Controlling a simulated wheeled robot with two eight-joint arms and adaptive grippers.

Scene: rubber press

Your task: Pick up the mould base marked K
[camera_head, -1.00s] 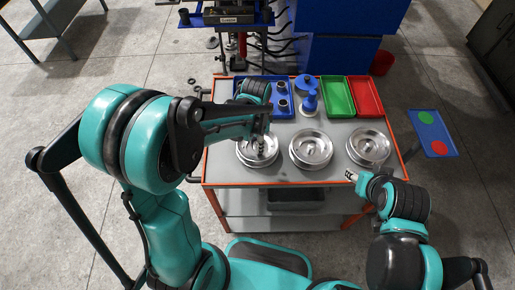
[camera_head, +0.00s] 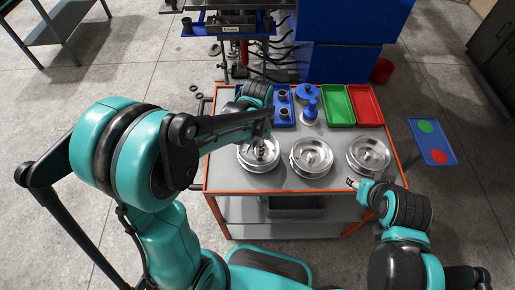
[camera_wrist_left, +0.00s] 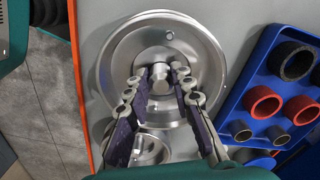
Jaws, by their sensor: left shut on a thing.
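Three round, shiny metal mould bases stand in a row on the table: a left one (camera_head: 244,160), a middle one (camera_head: 311,157) and a right one (camera_head: 368,155). No letter K is readable on any of them. My left gripper (camera_head: 260,151) is over the left mould base. In the left wrist view its fingers (camera_wrist_left: 160,78) are shut around the central post of that mould base (camera_wrist_left: 203,50). I cannot tell whether the base is off the table. My right gripper (camera_head: 351,182) is by the table's front right, apart from the bases; its opening is too small to judge.
Behind the bases are a blue tray (camera_wrist_left: 240,110) with rings, a blue-handled tool (camera_head: 311,110), a green tray (camera_head: 338,107) and a red tray (camera_head: 366,106). A blue board with green and red discs (camera_head: 432,142) is at the right. A press stands behind.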

